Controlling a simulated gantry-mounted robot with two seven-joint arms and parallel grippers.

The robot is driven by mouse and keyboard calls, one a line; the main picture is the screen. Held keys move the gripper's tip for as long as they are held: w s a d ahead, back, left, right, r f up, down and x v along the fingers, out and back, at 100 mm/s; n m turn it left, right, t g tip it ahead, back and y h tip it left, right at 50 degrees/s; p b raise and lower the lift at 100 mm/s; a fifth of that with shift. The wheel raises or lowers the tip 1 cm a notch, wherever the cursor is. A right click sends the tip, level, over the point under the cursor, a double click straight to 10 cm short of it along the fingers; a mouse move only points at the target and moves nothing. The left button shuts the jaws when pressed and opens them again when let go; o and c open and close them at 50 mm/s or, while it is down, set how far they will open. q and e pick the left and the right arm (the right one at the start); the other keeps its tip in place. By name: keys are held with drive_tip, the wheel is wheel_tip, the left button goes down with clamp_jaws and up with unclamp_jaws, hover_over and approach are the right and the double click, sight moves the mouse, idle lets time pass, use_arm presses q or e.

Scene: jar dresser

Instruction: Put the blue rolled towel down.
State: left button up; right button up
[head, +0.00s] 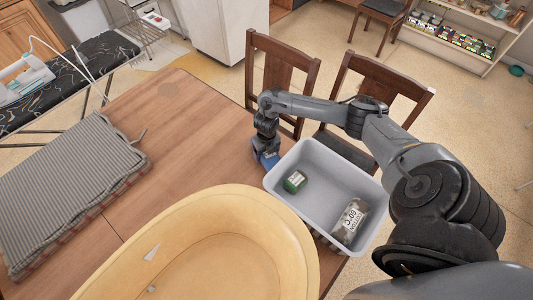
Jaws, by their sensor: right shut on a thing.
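The blue rolled towel (258,159) is at the right side of the wooden table, just left of the grey bin. Only a small part of it shows under my right gripper (266,150). My right gripper points down and is shut on the towel. The towel is at or very near the table top; I cannot tell whether it touches. My left gripper is not in view.
A grey bin (285,170) holds a green box (295,181) and a white labelled packet (349,222). A yellow tub (135,262) fills the front. A folded striped cloth (70,190) lies left on the wooden table (190,120). Two chairs (280,75) stand behind.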

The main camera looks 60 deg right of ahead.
drive_tip(key=shift+f, duration=0.1)
drive_tip(key=shift+f, duration=0.15)
drive_tip(key=o, duration=1.1)
